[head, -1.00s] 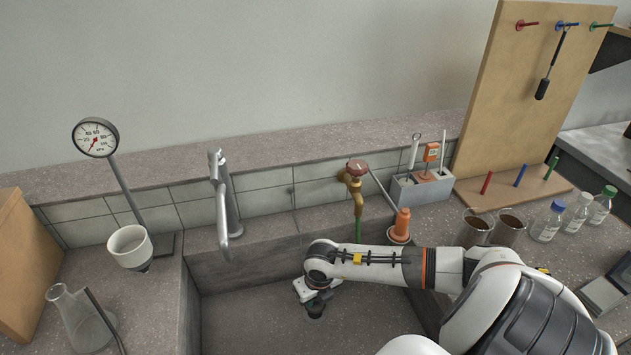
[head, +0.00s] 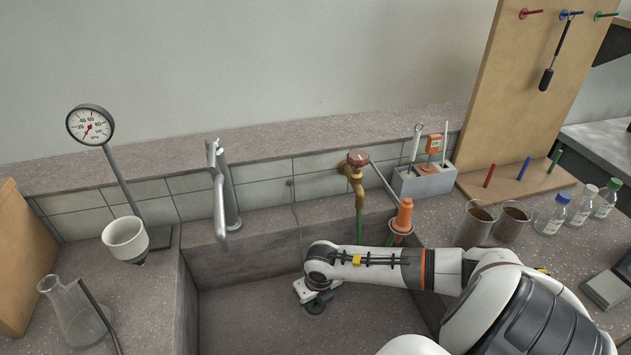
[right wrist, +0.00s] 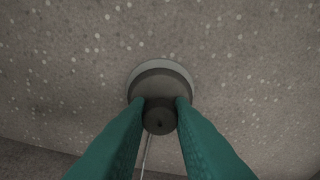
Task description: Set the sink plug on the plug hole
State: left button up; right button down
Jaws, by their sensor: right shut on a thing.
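The sink plug (right wrist: 160,86) is a dark round disc with a knob (right wrist: 159,121) on top. My right gripper (right wrist: 159,104) is shut on the knob, one teal finger on each side. The plug hole (right wrist: 160,65) shows as a pale ring edge behind and around the far side of the disc. The plug is over the hole, slightly toward the near side in the wrist view; I cannot tell whether it touches. In the head view my right gripper (head: 319,299) is low in the sink, mostly hiding the plug. My left gripper is not in view.
The stone sink basin (head: 245,315) is otherwise clear. A grey faucet (head: 222,195) and a brass tap (head: 355,185) with a green hose stand behind it.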

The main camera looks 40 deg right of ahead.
aim_at(319, 310)
jog(key=shift+f+b, duration=0.4)
jog(key=shift+f, duration=0.1)
dwell(0.4)
jog(key=c, duration=1.2)
grip_release()
jog(key=r+p, duration=0.3)
jog(key=r, duration=0.1)
jog(key=s+r+p, duration=0.1)
jog(key=r+p, duration=0.6)
jog(key=r, duration=0.1)
jog(key=shift+s+a, duration=0.2)
jog(key=shift+s, duration=0.2)
